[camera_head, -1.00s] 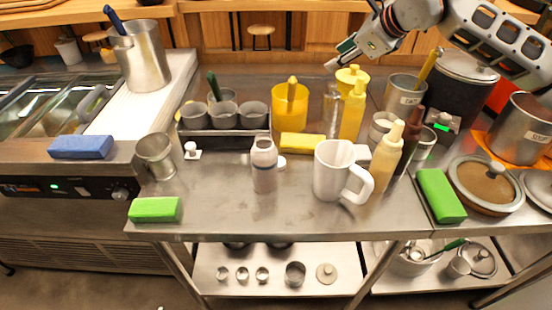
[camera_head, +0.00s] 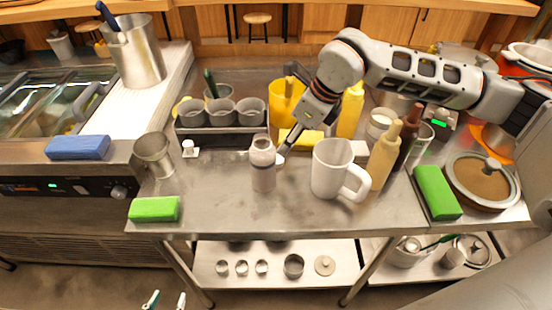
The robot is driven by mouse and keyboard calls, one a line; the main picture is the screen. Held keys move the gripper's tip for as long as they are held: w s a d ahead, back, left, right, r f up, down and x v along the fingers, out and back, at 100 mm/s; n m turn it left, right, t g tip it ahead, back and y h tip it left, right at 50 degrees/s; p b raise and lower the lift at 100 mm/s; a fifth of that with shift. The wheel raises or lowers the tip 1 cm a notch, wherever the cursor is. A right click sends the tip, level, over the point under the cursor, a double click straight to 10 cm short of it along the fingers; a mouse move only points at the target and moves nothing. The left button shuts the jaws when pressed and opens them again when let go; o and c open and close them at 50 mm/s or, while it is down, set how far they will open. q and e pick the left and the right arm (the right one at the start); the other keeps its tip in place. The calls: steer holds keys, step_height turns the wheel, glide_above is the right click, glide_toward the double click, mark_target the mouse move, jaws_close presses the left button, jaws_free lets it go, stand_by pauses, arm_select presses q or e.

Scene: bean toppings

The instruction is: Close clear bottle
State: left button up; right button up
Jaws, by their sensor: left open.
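A small, pale translucent bottle (camera_head: 263,172), likely the clear bottle, stands upright on the steel counter, left of the white mug. A small white round piece (camera_head: 281,159), perhaps its cap, is just right of the bottle, partly hidden by my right gripper. My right gripper (camera_head: 286,151) reaches down from the right to this piece; its fingers are too small and covered to tell whether they hold it. My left gripper (camera_head: 166,301) shows only its two separate fingertips at the bottom edge, open and empty, well below the counter's front edge.
A white mug (camera_head: 328,170), a tan sauce bottle (camera_head: 384,158) and a dark red bottle (camera_head: 409,136) stand to the right. A rack of grey cups (camera_head: 222,137) and a yellow container (camera_head: 279,107) are behind. A green sponge (camera_head: 154,209) lies front left. The front middle counter is clear.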

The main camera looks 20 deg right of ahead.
mark_target(279, 160)
steer(key=shift+x, duration=1.2)
steer(key=shift+f, duration=0.1)
steer(key=x, duration=0.5)
steer(key=shift+w+a+p, duration=0.1)
steer(key=shift+a+p, duration=0.05)
steer(key=shift+p, duration=0.15)
steer(key=c, duration=0.5)
